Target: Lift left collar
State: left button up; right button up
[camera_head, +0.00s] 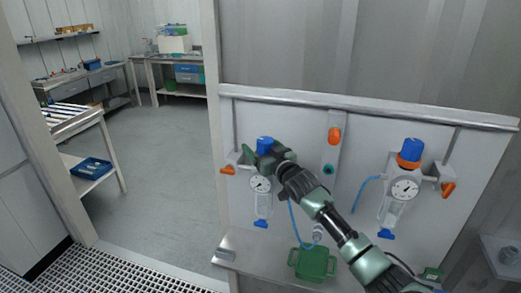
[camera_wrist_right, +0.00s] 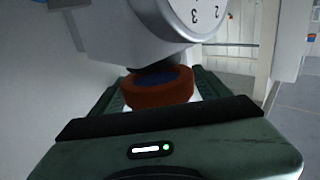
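The left vessel's gauge (camera_head: 260,184) and clear bowl (camera_head: 263,208) hang on the white panel, with a blue cap (camera_head: 265,143) on top. My right gripper (camera_head: 268,160) is at the vessel's top, just below the cap, and hides the collar in the head view. In the right wrist view the orange collar (camera_wrist_right: 160,92), with a blue centre, lies between the fingers of my right gripper (camera_wrist_right: 160,85). Whether the fingers press on it is not clear. The collar sits close against the pale vessel head (camera_wrist_right: 125,35). My left gripper is not in view.
A right vessel with an orange collar (camera_head: 408,162) and gauge (camera_head: 404,188) hangs on the same panel (camera_head: 355,150). A green container (camera_head: 312,263) stands on the ledge (camera_head: 245,247) below. An orange knob (camera_head: 334,136) is between the vessels. Open floor (camera_head: 160,180) lies left.

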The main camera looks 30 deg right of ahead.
jog(key=shift+s+f, duration=0.1)
jog(key=shift+f, duration=0.1)
jog(key=shift+s+f, duration=0.1)
jog(key=shift+s, duration=0.15)
jog(key=s, duration=0.2)
jog(key=s+b, duration=0.1)
jog(key=s, duration=0.1)
jog(key=s+b, duration=0.1)
jog(key=s, duration=0.1)
jog(key=shift+s+a, duration=0.1)
jog(key=shift+a, duration=0.2)
jog(key=shift+s+r+b, duration=0.2)
jog(key=shift+s+b, duration=0.1)
jog(key=shift+s, duration=0.2)
